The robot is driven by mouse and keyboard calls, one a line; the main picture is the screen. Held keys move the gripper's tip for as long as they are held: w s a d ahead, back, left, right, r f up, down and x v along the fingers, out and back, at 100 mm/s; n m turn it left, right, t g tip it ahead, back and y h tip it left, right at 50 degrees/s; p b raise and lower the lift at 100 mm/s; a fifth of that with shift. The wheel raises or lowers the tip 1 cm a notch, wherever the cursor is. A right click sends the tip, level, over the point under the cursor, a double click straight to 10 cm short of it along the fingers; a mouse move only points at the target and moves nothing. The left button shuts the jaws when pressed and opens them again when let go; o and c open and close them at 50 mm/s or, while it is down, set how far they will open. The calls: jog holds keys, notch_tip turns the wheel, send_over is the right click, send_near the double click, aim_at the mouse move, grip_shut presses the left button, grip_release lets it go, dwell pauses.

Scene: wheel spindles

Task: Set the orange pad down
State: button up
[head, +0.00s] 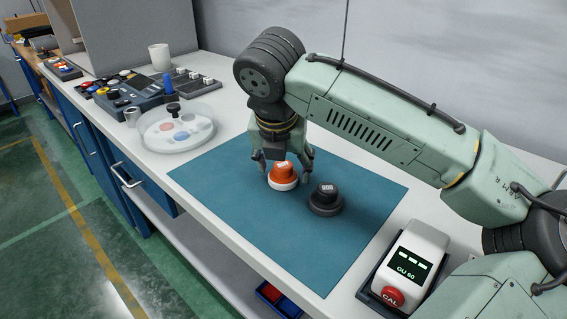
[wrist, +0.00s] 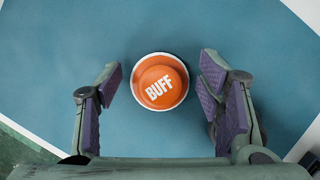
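The orange pad (head: 284,174), a round knob on a white base, appears to rest upright on the blue-green mat (head: 225,185). In the wrist view the pad (wrist: 160,82) reads "BUFF" and lies between my fingers. My gripper (wrist: 160,76) is open, with a clear gap on each side of the pad and neither finger touching it. In the head view my gripper (head: 287,172) points down over the pad, its fingers on either side.
A dark pad (head: 325,197) stands on the mat just right of the orange one. A gauge box (head: 411,262) with a red "CAL" button is at the front right. A clear round dish (head: 177,127) is left of the mat. The mat's front is clear.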

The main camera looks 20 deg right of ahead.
jog(key=shift+o, duration=0.5)
jog(key=shift+r, duration=0.15)
jog(key=v, duration=1.2)
